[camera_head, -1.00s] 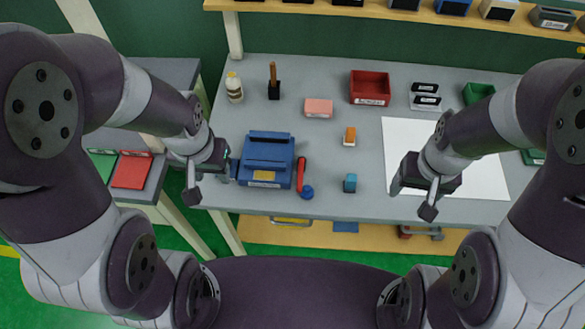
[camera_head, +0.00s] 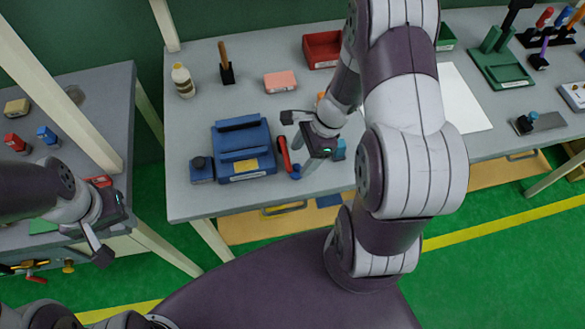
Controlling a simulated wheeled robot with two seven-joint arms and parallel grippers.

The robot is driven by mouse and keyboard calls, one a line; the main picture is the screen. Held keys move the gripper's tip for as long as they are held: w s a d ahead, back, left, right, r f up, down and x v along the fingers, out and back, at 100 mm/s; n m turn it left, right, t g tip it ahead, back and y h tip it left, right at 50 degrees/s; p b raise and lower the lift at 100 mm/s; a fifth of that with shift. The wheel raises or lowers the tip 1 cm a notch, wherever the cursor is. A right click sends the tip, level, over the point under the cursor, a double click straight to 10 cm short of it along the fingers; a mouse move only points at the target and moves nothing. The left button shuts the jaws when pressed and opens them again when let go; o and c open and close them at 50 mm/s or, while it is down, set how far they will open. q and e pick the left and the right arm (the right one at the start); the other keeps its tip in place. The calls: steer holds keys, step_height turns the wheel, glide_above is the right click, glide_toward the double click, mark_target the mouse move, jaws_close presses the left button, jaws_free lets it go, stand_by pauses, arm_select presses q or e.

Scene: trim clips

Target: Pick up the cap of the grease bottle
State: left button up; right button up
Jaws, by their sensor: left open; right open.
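A small cream bottle (camera_head: 184,84) stands upright at the back left of the grey table, and its pale cap (camera_head: 178,67) is on top. I take this to be the grease bottle; no label is readable. My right gripper (camera_head: 298,141) is open and empty over the front of the table, just right of the blue box-like fixture and well in front of the bottle. My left gripper (camera_head: 106,229) is open and empty at the lower left, by the side table's front edge, far from the bottle.
The blue fixture (camera_head: 240,146), a red handle-like piece (camera_head: 283,155) and a blue round piece (camera_head: 295,172) lie near my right gripper. A stand with a brown handle (camera_head: 226,70) is right of the bottle, then a pink block (camera_head: 282,82) and red bin (camera_head: 320,50).

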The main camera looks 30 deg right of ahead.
mark_target(299, 165)
steer(key=f, duration=0.4)
steer(key=shift+s+a+f, duration=0.2)
steer(key=shift+s+a, duration=0.05)
steer(key=shift+a, duration=0.15)
steer(key=shift+w+f, duration=0.1)
steer(key=shift+f, duration=0.15)
steer(key=shift+a, duration=0.2)
steer(key=shift+w, duration=0.1)
steer(key=c, duration=0.9)
steer(key=shift+d, duration=0.1)
steer(key=shift+c, duration=1.4)
arm_select(q)
steer(key=shift+s+d+r, duration=0.15)
steer(key=shift+s+d, duration=0.05)
steer(key=shift+d, duration=0.05)
arm_select(e)
steer(key=shift+r, duration=0.15)
